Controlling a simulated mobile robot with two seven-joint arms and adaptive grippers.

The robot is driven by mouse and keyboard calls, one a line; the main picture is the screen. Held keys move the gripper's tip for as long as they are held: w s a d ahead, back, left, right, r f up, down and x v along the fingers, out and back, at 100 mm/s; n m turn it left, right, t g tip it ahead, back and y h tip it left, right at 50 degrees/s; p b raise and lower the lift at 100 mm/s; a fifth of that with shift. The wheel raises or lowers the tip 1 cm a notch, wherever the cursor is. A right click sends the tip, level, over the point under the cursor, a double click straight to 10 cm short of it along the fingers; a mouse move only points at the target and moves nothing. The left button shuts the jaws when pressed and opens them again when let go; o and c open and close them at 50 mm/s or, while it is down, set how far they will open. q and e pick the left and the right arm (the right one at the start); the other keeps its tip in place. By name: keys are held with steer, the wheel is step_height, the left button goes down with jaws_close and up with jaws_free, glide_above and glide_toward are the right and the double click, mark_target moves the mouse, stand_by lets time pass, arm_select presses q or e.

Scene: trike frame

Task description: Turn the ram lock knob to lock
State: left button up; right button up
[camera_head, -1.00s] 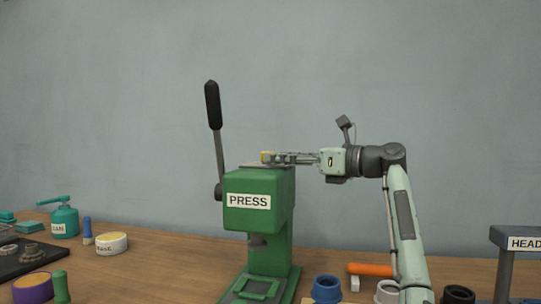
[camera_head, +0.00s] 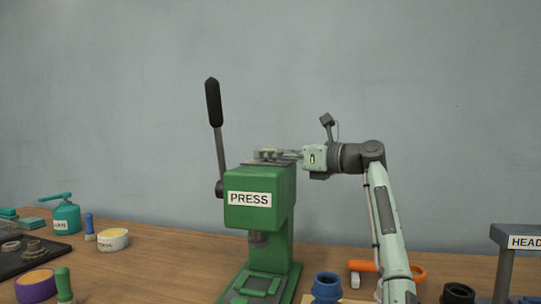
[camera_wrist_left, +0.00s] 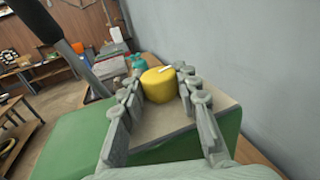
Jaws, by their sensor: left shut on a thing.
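The yellow ram lock knob (camera_wrist_left: 160,85) is a short round cylinder on the press's top plate, with a small pale mark on its top, seen in the left wrist view. My left gripper (camera_wrist_left: 161,76) is shut on it, with one finger on each side. The green press (camera_head: 261,203), labelled PRESS, stands upright on the bench. In the head view my left gripper (camera_head: 265,155) lies level over the press top, its arm coming up from the lower right. There its fingers largely hide the knob. My right gripper is in neither view.
The press's black-handled lever (camera_head: 213,103) rises at its left. A grey wall (camera_head: 420,90) stands behind.

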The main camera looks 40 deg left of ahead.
arm_select(q)
steer(key=shift+n+g, duration=0.3)
steer(key=shift+g, duration=0.2)
steer(key=shift+r+g, duration=0.1)
steer(key=shift+g, duration=0.2)
steer(key=shift+w+a+n+g+h, duration=0.1)
steer(key=shift+n+g+h, duration=0.4)
steer(key=shift+n+g, duration=0.45)
steer(key=shift+n+g+h, duration=0.4)
steer(key=shift+n+g, duration=0.15)
steer(key=shift+g, duration=0.4)
steer(key=shift+n+g+h, duration=0.5)
steer(key=shift+n+g, duration=0.1)
steer(key=shift+g, duration=0.2)
steer(key=shift+n+g+h, duration=0.3)
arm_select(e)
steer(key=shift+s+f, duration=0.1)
arm_select(q)
steer(key=shift+n+g+h, duration=0.3)
steer(key=shift+g, duration=0.1)
steer(key=o, duration=1.2)
steer(key=shift+c, duration=0.2)
